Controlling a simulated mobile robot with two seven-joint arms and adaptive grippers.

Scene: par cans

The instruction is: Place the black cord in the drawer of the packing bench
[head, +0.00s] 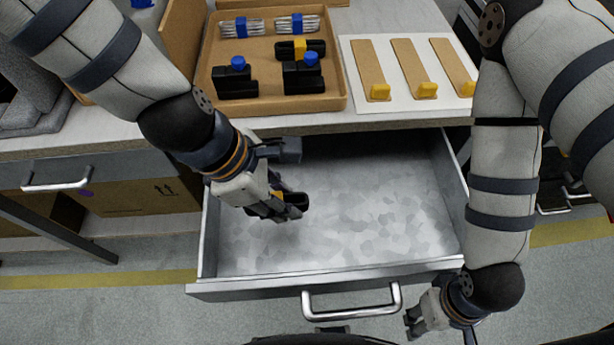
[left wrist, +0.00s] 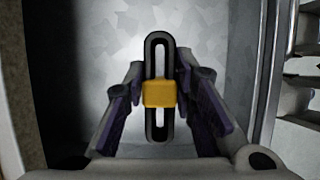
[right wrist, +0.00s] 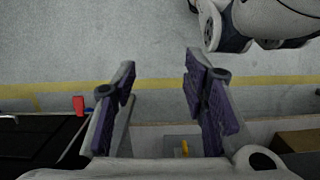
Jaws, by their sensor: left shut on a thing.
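The black cord (left wrist: 159,55) is a looped bundle with a yellow band (left wrist: 160,94) around its middle. My left gripper (head: 281,203) is shut on it and holds it over the left part of the open drawer (head: 350,215). In the left wrist view the cord stands between the two finger pads, with the drawer's grey floor behind it. How far it is above that floor I cannot tell. The drawer is pulled out and its visible floor is bare. My right gripper (right wrist: 160,95) is open and empty, low in front of the drawer's right side.
A brown tray (head: 335,103) on the bench holds another black bundle with a yellow band, two silver bundles with blue bands and two black blocks with blue tops. A white board (head: 400,112) with yellow-tipped strips lies beside it. The drawer handle (head: 352,312) sticks out in front.

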